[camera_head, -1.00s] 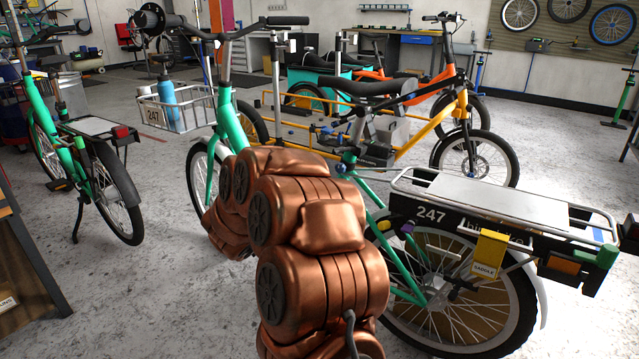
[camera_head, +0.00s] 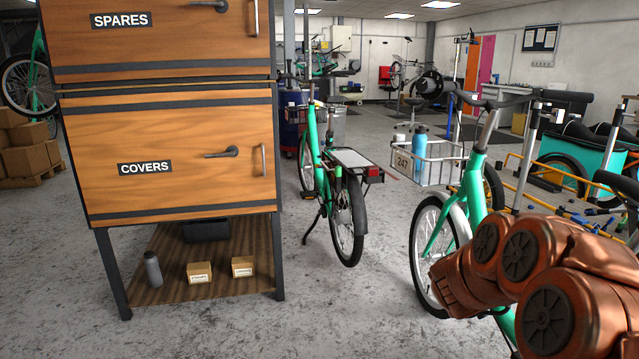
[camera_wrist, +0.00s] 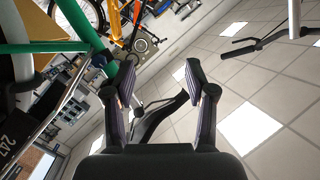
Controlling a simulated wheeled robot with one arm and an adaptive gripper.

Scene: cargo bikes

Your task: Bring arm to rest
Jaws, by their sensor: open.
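My arm shows as copper-coloured links at the lower right of the head view, in front of the green bike (camera_head: 470,185) numbered 247. The end of the arm is out of sight there. In the wrist view my gripper (camera_wrist: 158,85) is open, its two dark fingers apart with nothing between them. The wrist view is tilted and shows ceiling tiles behind the fingers. A green bike tube (camera_wrist: 75,25) runs close by at the upper left of that view.
A wooden cabinet (camera_head: 180,150) labelled SPARES and COVERS stands close at the left, with boxes and a grey bottle (camera_head: 153,268) on its lower shelf. Another green bike (camera_head: 335,190) stands beside it. A blue bottle (camera_head: 420,140) sits in the front basket (camera_head: 428,167). Floor between the bikes is clear.

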